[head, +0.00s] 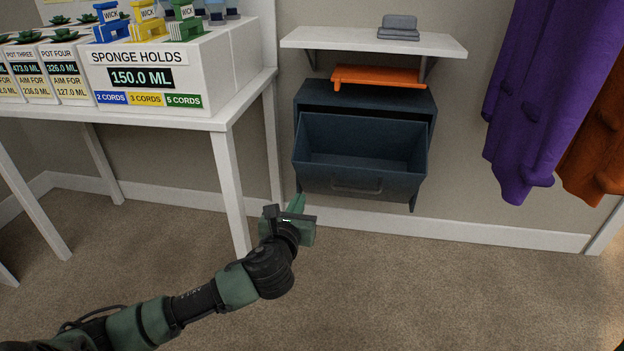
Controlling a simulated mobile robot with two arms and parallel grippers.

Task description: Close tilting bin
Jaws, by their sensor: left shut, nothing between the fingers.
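The tilting bin (360,183) is a dark blue wall-mounted cabinet under a white shelf. Its front panel is tipped outward at the top, so the open inside shows. A handle (356,188) sits low on the front panel. My left gripper (297,206) is shut and empty, in front of the bin's lower left side in the picture. It appears apart from the bin. My right gripper is not in view.
An orange tray-like object (379,77) rests on top of the bin. A white shelf (440,45) hangs above it. A white table (228,122) with labelled boxes stands at left. Purple (535,90) and orange cloths hang at right. The carpet (450,290) is clear.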

